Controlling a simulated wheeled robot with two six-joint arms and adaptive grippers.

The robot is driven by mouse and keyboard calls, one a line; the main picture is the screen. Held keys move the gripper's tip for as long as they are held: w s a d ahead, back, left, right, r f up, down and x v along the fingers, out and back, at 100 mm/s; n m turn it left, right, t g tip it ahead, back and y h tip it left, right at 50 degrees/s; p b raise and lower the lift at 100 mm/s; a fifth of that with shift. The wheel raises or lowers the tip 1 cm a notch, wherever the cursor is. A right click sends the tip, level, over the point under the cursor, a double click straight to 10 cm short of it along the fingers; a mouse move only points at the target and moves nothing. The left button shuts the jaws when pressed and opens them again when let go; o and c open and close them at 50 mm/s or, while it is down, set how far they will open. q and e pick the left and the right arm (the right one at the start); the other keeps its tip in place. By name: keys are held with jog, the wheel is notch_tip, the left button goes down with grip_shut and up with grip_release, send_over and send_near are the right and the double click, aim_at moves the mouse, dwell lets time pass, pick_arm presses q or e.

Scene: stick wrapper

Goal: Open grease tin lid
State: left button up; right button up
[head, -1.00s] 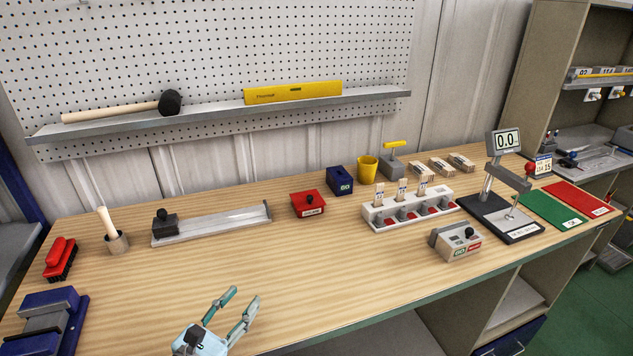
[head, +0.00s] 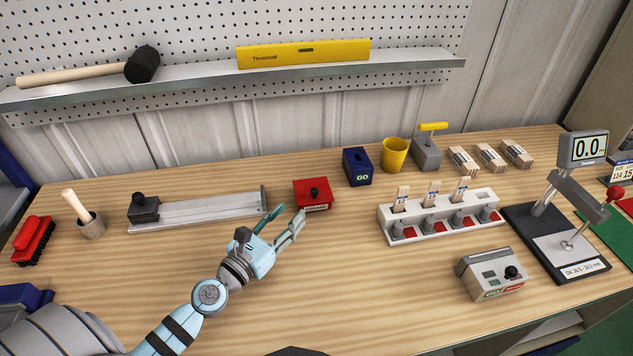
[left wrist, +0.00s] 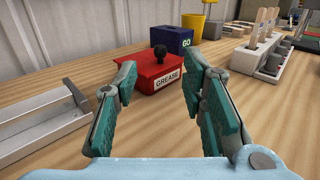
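The grease tin (head: 314,207) is a small red box on the bench, in the middle of the head view. Its red lid (head: 313,189) is on and has a black round knob (head: 315,192) on top. In the left wrist view the tin (left wrist: 165,80) shows its GREASE label, with the knob (left wrist: 160,52) upright on the lid. My left gripper (head: 300,219) is open and empty, just in front of the tin and apart from it. In the left wrist view its two teal-padded fingers (left wrist: 160,80) stand wide, with the tin beyond them. My right gripper is not in view.
A blue GO box (head: 357,167) and a yellow cup (head: 394,155) stand right of the tin. A metal rail (head: 205,209) lies to its left. A white rack with sticks (head: 440,220) is further right. The bench front is clear.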

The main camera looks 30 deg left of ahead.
aim_at(315, 189)
pick_arm(q)
jog(key=w, duration=0.4)
jog(key=shift+w+d+r, duration=0.1)
jog(key=shift+d+r, duration=0.1)
jog(key=shift+d, duration=0.1)
jog(key=w, duration=0.4)
jog(key=w+f, duration=0.1)
jog(key=w, duration=0.1)
jog(key=shift+d, duration=0.4)
jog(key=shift+w, duration=0.4)
jog(key=shift+w+d+r, duration=0.1)
jog(key=shift+r, duration=0.1)
grip_shut()
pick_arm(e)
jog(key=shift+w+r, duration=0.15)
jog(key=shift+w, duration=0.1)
